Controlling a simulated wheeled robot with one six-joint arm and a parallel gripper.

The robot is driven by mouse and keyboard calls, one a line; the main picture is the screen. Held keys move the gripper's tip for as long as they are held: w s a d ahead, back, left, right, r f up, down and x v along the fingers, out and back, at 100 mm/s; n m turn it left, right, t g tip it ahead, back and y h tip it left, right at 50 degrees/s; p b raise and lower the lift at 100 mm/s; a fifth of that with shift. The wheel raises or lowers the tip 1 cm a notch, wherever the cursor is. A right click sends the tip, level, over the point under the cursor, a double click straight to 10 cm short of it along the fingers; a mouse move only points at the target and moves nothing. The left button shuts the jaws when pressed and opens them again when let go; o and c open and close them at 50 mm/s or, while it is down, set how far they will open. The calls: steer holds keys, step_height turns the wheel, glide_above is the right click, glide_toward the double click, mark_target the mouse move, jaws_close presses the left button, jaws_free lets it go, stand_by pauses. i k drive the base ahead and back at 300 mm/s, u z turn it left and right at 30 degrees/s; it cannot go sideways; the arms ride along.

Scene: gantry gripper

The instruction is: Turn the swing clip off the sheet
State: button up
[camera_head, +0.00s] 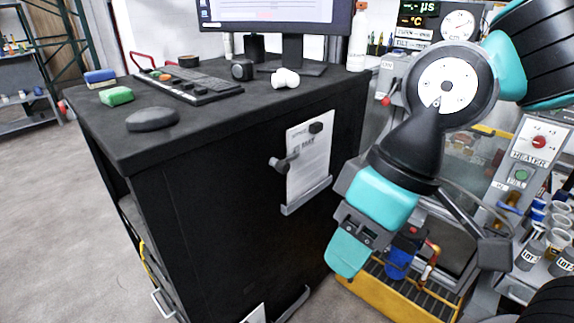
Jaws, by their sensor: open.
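A white printed sheet (312,160) hangs on the side of the black cabinet, its lower edge at a grey ledge (306,196). The dark grey swing clip (281,164) sits at the sheet's left edge, about halfway down, with its end lapping over the paper. My gripper (348,256) hangs to the right of and below the sheet, apart from the clip and pointing down. It is open and holds nothing visible; its far finger is hard to make out.
The cabinet top (200,115) holds a keyboard (187,83), a monitor and small items. A yellow-edged tray with a blue item (399,262) lies below and right of my gripper. Instrument panels and cups crowd the right. The floor at left is clear.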

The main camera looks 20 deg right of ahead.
mark_target(282, 166)
steer(key=u, duration=0.55)
steer(key=k, duration=1.3)
steer(key=z, duration=0.1)
steer(key=i, duration=0.6)
steer(key=z, duration=0.85)
steer(key=i, duration=1)
steer(key=u, duration=0.25)
